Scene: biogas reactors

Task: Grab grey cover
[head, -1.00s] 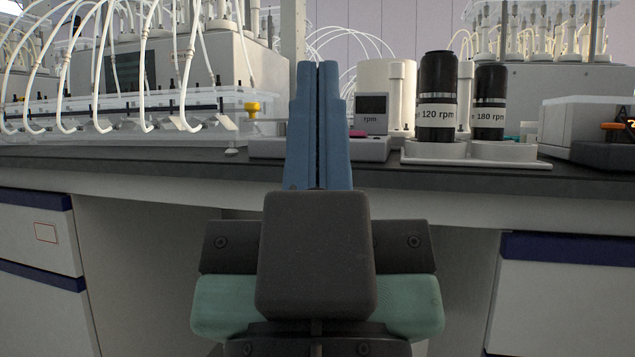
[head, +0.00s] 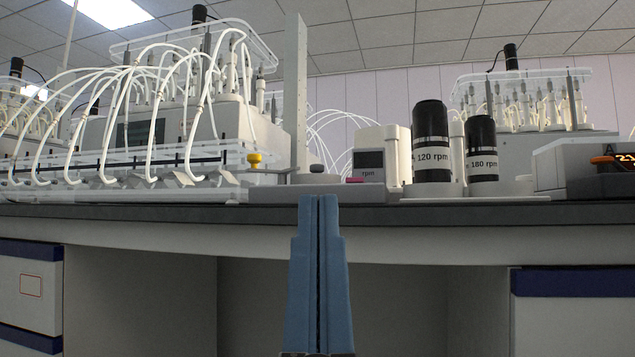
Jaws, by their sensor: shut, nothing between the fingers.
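My gripper (head: 320,203) is shut and empty, its two blue fingers pressed together and pointing up. It shows in front of the bench edge, below the small rpm meter (head: 369,165). I cannot tell for sure which item is the grey cover. A small dark grey round piece (head: 317,168) sits on the low grey base (head: 285,190) of the meter, just above the fingertips in the picture. The fingers do not visibly touch anything on the bench.
A grey post (head: 295,90) rises behind the base. The bench edge (head: 450,213) runs across.

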